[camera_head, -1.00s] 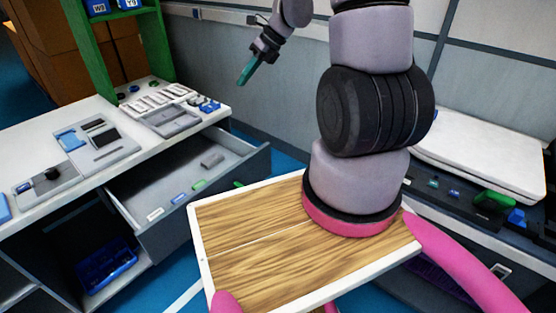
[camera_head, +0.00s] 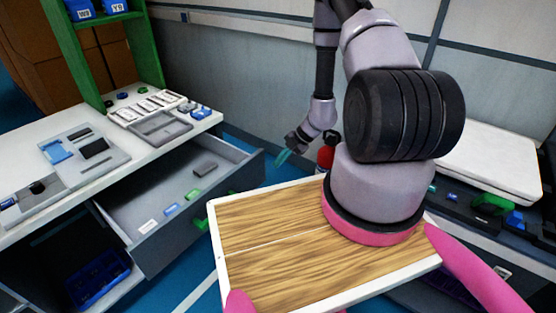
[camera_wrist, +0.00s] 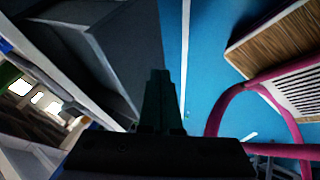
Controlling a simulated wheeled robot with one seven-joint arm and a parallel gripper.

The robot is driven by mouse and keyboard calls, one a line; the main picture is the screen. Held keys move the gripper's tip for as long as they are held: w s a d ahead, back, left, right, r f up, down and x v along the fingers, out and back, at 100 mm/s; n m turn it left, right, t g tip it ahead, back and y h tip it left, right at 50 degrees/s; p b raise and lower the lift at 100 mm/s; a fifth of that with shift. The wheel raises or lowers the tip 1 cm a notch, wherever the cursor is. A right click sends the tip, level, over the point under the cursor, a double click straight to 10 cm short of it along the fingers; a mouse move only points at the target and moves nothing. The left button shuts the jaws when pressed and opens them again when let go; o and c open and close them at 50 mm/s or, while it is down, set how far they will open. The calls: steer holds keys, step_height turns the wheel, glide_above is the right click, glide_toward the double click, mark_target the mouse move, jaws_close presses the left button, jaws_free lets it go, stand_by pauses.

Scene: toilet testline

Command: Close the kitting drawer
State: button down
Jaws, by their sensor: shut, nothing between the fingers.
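The kitting drawer (camera_head: 200,226) is pulled out from the white workbench at the left in the head view. It holds a grey block and several small coloured pieces. In the wrist view the drawer's grey side (camera_wrist: 105,45) fills the upper left. My gripper (camera_head: 283,157) hangs just right of the drawer's right front corner in the head view, apart from it as far as I can tell. Its green fingers (camera_wrist: 160,100) are shut and empty, over blue floor beside the drawer in the wrist view.
The white workbench (camera_head: 60,135) carries trays and fixtures. A blue bin (camera_head: 97,280) sits below the drawer. My wood-topped base stands close to the drawer front. Blue floor shows between drawer and base.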

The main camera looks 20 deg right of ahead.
mark_target(252, 175)
steer(key=shift+w+a+f, duration=0.75)
steer(key=shift+a+f, duration=0.2)
steer(key=shift+a, duration=0.1)
steer(key=shift+w+a+f, duration=0.8)
steer(key=shift+a+f, duration=0.1)
steer(key=shift+a, duration=0.2)
steer(key=shift+w+a+f, duration=0.75)
steer(key=shift+a+f, duration=0.2)
steer(key=shift+a, duration=0.1)
steer(key=shift+w+a, duration=0.1)
steer(key=shift+w, duration=0.05)
